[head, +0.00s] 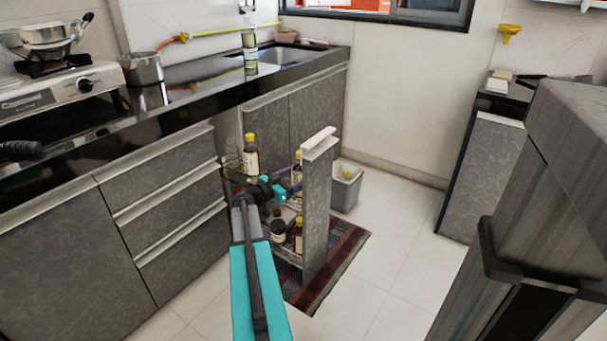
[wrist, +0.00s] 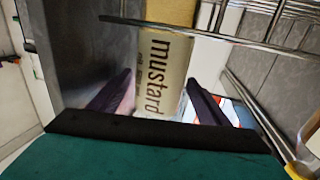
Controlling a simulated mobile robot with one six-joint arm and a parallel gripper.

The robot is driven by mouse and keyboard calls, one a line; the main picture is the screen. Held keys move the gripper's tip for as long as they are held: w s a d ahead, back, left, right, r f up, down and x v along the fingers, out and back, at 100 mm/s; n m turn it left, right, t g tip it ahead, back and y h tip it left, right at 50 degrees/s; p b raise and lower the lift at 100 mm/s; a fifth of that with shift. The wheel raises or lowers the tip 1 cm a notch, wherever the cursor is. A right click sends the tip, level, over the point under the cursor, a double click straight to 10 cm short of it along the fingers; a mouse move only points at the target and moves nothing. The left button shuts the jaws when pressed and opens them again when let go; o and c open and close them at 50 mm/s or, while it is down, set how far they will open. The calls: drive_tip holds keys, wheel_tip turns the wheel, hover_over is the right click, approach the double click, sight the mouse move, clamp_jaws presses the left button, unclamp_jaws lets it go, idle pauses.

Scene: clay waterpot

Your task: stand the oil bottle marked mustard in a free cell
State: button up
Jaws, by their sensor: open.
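The oil bottle marked mustard (wrist: 160,62) stands in the wrist view with its label facing me and a yellow cap at the top edge. My gripper (wrist: 164,82) is open, with one dark finger on each side of the bottle; I cannot tell whether they touch it. In the head view my gripper (head: 289,188) is at the upper tier of the pull-out rack (head: 288,254), beside a yellow-capped bottle (head: 297,173) that it partly hides. The cells around that bottle are hidden.
Another yellow-capped bottle (head: 251,156) stands at the rack's back end. More bottles and a dark jar (head: 278,231) are on the lower tier. Metal wire rails (wrist: 215,33) cross close to the mustard bottle. A grey bin (head: 346,190) stands behind the rack's front panel (head: 317,215).

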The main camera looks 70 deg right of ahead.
drive_tip(key=shift+w+f, duration=0.1)
drive_tip(key=shift+w+a, duration=0.3)
drive_tip(key=shift+a, duration=0.25)
drive_tip(key=p+v, duration=0.2)
drive_tip(key=v, duration=1)
drive_tip(key=shift+a, duration=0.25)
